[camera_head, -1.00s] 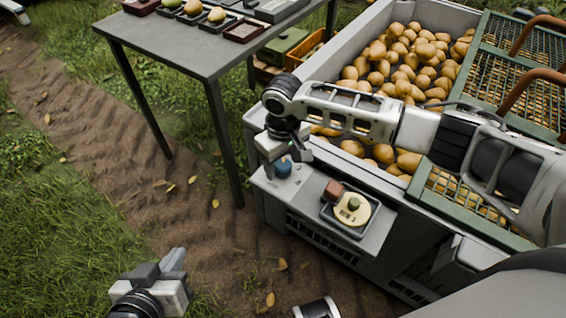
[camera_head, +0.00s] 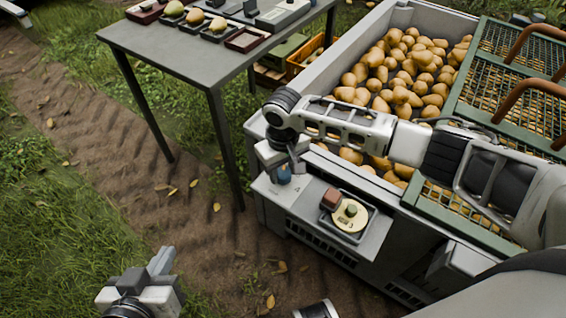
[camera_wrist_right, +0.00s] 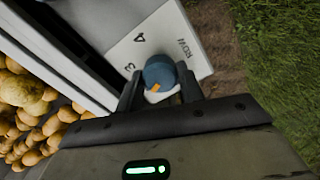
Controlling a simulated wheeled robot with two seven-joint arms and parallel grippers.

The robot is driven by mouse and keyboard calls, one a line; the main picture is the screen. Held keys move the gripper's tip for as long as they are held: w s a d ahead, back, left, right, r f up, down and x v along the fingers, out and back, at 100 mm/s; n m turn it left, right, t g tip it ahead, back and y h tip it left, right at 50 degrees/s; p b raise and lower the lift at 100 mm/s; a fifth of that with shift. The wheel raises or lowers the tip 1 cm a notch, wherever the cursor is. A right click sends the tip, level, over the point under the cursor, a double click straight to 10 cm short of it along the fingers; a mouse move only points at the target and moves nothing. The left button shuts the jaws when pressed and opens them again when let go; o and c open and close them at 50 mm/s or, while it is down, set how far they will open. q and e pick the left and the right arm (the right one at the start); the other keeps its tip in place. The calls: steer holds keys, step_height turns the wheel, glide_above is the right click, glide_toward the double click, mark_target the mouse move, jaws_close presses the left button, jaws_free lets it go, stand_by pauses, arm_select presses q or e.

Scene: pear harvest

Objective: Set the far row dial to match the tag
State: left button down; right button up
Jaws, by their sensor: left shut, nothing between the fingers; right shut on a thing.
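The row dial is a blue round knob (camera_wrist_right: 159,73) with an orange pointer mark, on a pale panel (camera_wrist_right: 190,38) printed with "ROW" and the numerals 3 and 4. My right gripper (camera_wrist_right: 160,88) is shut on the dial, one finger on each side. In the head view the blue dial (camera_head: 284,174) sits at the left end of the bin's front shelf, under my right gripper (camera_head: 284,163). The orange mark lies toward the gripper's palm side. My left gripper (camera_head: 163,260) is shut and empty over the ground at lower left.
The bin (camera_head: 330,75) holds many pears. A grey table (camera_head: 165,45) with small trays stands at upper left.

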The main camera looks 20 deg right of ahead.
steer(key=shift+s+r+m+p, duration=0.1)
steer(key=shift+r+m+p, duration=0.35)
steer(key=shift+p, duration=0.25)
steer(key=m+p, duration=0.3)
steer(key=p, duration=0.2)
steer(key=shift+f+m, duration=0.1)
steer(key=shift+m, duration=0.15)
steer(key=m+p, duration=0.3)
steer(key=m, duration=0.1)
steer(key=shift+f, duration=0.2)
steer(key=shift+f+m+p, duration=0.1)
steer(key=shift+m+p, duration=0.6)
steer(key=shift+m, duration=0.1)
arm_select(q)
steer(key=shift+g+y, duration=0.3)
steer(key=shift+y, duration=0.2)
steer(key=r, duration=0.3)
steer(key=a+r, duration=0.1)
steer(key=r, duration=0.1)
steer(key=shift+s+a+r, duration=0.1)
steer(key=shift+r, duration=0.3)
steer(key=shift+s+f, duration=0.1)
arm_select(e)
steer(key=shift+m, duration=0.3)
steer(key=o, duration=1)
